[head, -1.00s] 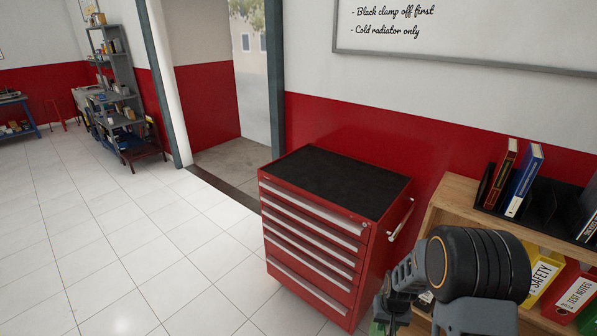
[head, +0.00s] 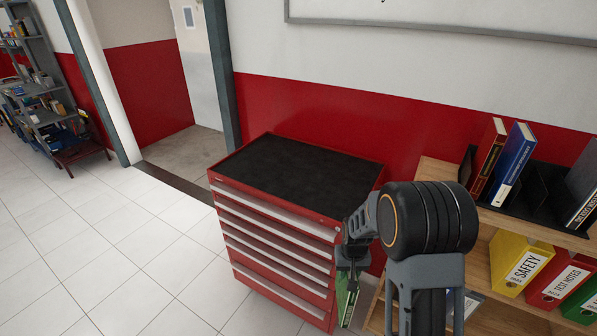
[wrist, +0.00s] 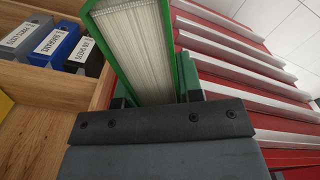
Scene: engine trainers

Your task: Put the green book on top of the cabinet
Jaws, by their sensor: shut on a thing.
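The green book (head: 344,297) is held in my gripper (head: 346,268), hanging below it in front of the cabinet's right side in the head view. In the wrist view the green book (wrist: 138,50) shows its white page edges and green covers between the jaws of my gripper (wrist: 155,98). The red cabinet (head: 275,235) has several drawers and a bare black top (head: 295,174). The book is lower than that top. My arm hides part of the cabinet's right side.
A wooden shelf (head: 480,262) stands right of the cabinet, with a blue book (head: 514,165) on top and a yellow binder (head: 520,262) below. Binders (wrist: 60,42) also show in the wrist view. Open tiled floor (head: 120,255) lies left of the cabinet.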

